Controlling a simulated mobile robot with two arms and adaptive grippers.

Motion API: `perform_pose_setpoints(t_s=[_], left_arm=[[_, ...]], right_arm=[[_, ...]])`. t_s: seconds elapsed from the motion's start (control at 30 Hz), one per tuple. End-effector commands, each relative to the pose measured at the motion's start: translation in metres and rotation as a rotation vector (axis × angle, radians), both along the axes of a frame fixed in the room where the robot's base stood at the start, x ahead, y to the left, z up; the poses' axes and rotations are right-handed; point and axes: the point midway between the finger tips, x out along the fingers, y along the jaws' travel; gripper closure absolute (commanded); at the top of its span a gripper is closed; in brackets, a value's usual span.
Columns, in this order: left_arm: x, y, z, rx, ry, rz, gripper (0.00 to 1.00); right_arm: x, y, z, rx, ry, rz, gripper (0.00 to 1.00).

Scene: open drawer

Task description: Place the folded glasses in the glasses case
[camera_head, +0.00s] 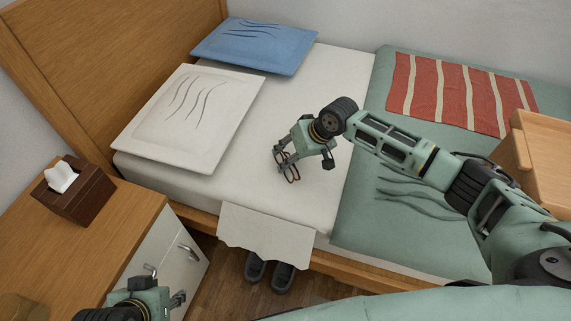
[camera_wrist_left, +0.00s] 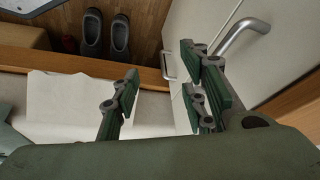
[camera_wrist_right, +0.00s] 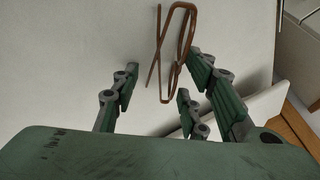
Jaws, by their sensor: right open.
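The folded glasses (camera_head: 293,174) have a thin brown frame and lie on the white bed sheet. They also show in the right wrist view (camera_wrist_right: 175,48), just beyond and between my fingers. My right gripper (camera_head: 283,162) is open directly above the glasses, fingers pointing down; I cannot tell whether they touch. My left gripper (camera_wrist_left: 160,82) is open and empty, near the bedside cabinet's handles. In the head view only part of it shows, at the bottom left. I cannot make out a glasses case for certain; a tan object (camera_head: 18,307) is cut off at the lower left corner.
A brown tissue box (camera_head: 82,198) stands on the wooden bedside cabinet (camera_head: 130,207), which has white fronts. A white pillow (camera_head: 165,140) and blue pillow (camera_head: 262,40) lie on the bed. Dark shoes (camera_head: 283,277) stand on the floor. A wooden piece (camera_head: 545,140) stands at right.

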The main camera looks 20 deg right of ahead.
Motion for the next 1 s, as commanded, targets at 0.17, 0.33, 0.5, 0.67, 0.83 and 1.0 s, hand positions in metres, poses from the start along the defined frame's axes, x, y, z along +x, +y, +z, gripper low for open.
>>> perform_pose_setpoints(t_s=[0.17, 0.33, 0.5, 0.67, 0.83, 1.0], left_arm=[[-0.003, 0.001, -0.001, 0.003, 0.013, 0.001, 0.6], [-0.003, 0.001, -0.001, 0.003, 0.015, 0.002, 0.6], [-0.003, 0.001, 0.0, 0.003, 0.012, 0.002, 0.6], [-0.002, 0.001, 0.0, 0.003, 0.009, 0.002, 0.6], [0.002, 0.0, 0.0, 0.0, -0.007, 0.0, 0.6], [0.023, -0.006, 0.006, -0.016, -0.093, -0.01, 0.6]], right_arm=[[0.0, 0.0, -0.001, 0.0, 0.001, 0.0, 0.6], [0.0, 0.0, -0.001, 0.0, 0.001, 0.0, 0.75], [0.0, 0.0, -0.001, 0.0, 0.001, 0.0, 0.89], [0.0, 0.0, -0.001, 0.0, 0.001, 0.0, 0.9], [0.0, 0.0, 0.0, 0.0, 0.0, 0.001, 0.9], [0.0, 0.0, 0.001, -0.001, 0.0, 0.0, 0.9]])
